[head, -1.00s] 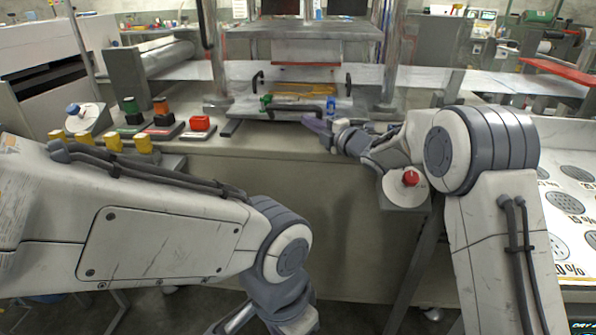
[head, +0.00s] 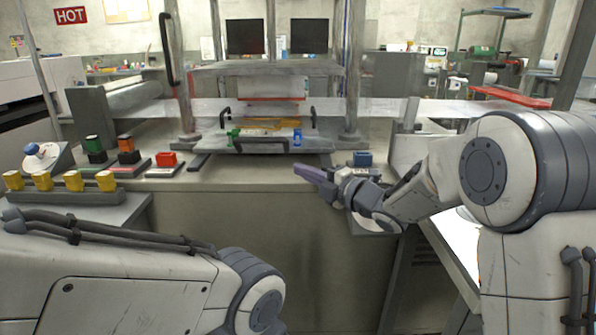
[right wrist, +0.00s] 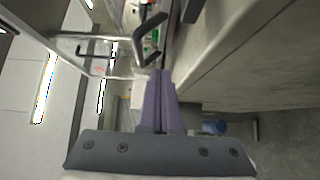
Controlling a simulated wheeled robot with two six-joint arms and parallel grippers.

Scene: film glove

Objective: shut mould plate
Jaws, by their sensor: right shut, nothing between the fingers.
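The mould plate (head: 308,144) lies flat in the press, with black handles on both sides and a black bar handle (head: 262,148) at its front. A green part (head: 233,134) and a blue part (head: 297,136) sit on it. My right gripper (head: 297,170) is shut and empty, its purple fingers in front of and to the right of the plate, apart from the bar handle. In the right wrist view the shut fingertips (right wrist: 160,74) are close to a black handle (right wrist: 150,40). My left arm shows at lower left; its gripper is out of view.
The press's upper block (head: 265,75) stands raised between metal columns. A red button box (head: 166,159) and yellow knobs (head: 73,181) are on the left. The bench's front edge (head: 240,188) is clear.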

